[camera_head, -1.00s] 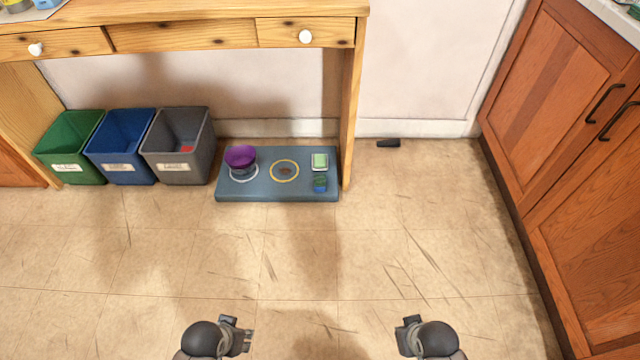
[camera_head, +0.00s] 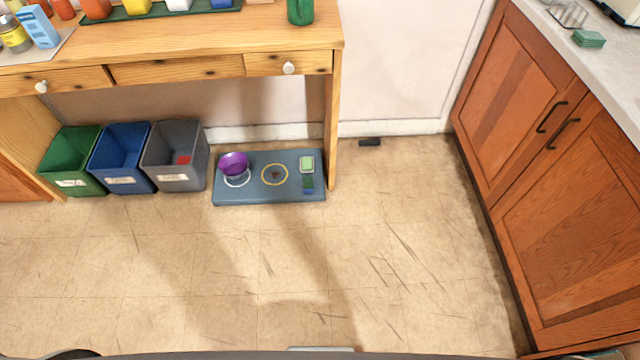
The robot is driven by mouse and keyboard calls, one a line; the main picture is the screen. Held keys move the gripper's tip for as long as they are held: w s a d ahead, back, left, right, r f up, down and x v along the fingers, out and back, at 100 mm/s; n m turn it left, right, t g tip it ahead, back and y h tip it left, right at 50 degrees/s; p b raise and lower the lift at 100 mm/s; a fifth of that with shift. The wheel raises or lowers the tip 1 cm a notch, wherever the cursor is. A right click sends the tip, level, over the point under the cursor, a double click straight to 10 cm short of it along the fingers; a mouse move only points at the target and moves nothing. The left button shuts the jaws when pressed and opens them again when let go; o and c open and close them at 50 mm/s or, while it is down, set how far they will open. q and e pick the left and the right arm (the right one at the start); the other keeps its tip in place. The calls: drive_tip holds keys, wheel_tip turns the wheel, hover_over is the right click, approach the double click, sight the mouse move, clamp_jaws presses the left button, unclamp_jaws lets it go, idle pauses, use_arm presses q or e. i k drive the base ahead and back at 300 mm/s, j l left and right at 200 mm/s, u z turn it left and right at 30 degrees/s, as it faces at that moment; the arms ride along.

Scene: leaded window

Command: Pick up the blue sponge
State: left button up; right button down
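No clear blue sponge stands out. A small green-and-blue item (camera_head: 308,184) lies at the right end of the low blue-grey platform (camera_head: 260,198) on the floor. It is too small to tell if it is a sponge. A pale green block in a light tray (camera_head: 307,164) sits just behind it. A green sponge-like stack (camera_head: 588,38) lies on the counter at the upper right. Neither of my grippers shows now.
A purple bowl (camera_head: 233,163) and a yellow ring (camera_head: 274,174) share the platform. Green (camera_head: 75,160), blue (camera_head: 122,157) and grey (camera_head: 175,156) bins stand left of it, by the wooden desk (camera_head: 180,50). Cabinets (camera_head: 540,130) line the right. The floor in front is clear.

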sight(307, 181)
drive_tip(key=i+j+z, duration=0.15)
drive_tip(key=z, duration=0.2)
drive_tip(key=i+j+z, duration=0.15)
drive_tip(key=j+z, duration=0.55)
drive_tip(key=i+j, duration=0.05)
